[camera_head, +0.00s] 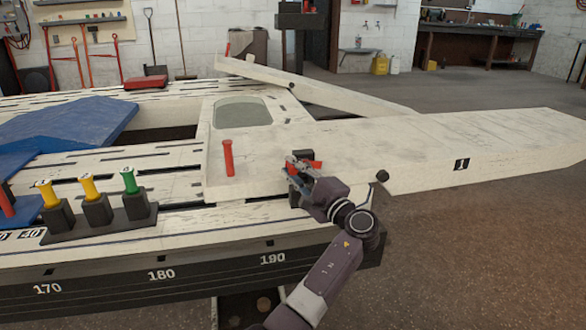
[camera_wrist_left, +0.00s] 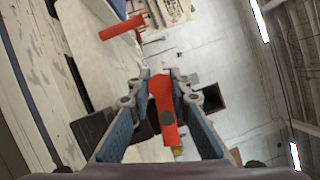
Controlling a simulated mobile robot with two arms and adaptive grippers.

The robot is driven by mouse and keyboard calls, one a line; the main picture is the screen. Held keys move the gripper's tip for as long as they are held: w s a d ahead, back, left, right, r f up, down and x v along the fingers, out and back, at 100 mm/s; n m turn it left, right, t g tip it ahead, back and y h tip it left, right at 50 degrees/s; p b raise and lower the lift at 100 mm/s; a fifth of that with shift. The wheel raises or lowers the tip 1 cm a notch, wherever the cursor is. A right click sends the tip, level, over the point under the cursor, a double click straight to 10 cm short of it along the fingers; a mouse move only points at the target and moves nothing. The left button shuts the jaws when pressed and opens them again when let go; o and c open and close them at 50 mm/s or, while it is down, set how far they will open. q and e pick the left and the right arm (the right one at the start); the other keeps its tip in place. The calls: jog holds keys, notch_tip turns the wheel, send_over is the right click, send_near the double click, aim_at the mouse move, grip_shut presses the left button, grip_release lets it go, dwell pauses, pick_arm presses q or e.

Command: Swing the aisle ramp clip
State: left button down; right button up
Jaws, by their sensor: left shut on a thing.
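My left gripper (camera_head: 300,168) is at the near edge of the pale board, where the ramp labelled 1 (camera_head: 455,135) begins. In the left wrist view, the gripper (camera_wrist_left: 160,80) is shut on a red-orange clip (camera_wrist_left: 165,112), a flat lever with a dark round spot. The fingers lie on either side of it. In the head view the gripper mostly hides this clip. A second red lever (camera_head: 228,158) stands upright on the board to the left; it also shows in the left wrist view (camera_wrist_left: 122,27). My right gripper is not in view.
Yellow and green handled clamps (camera_head: 96,202) stand on the bench at the left. A blue panel (camera_head: 75,122) lies behind them. Another pale beam (camera_head: 325,92) slants across the back. The floor right of the bench is clear.

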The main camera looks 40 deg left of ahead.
pick_arm(q)
jog(key=shift+s+f, duration=0.1)
jog(key=shift+f, duration=0.1)
jog(key=c, duration=1.8)
grip_release()
jog(key=shift+r, duration=0.1)
jog(key=v, duration=1.2)
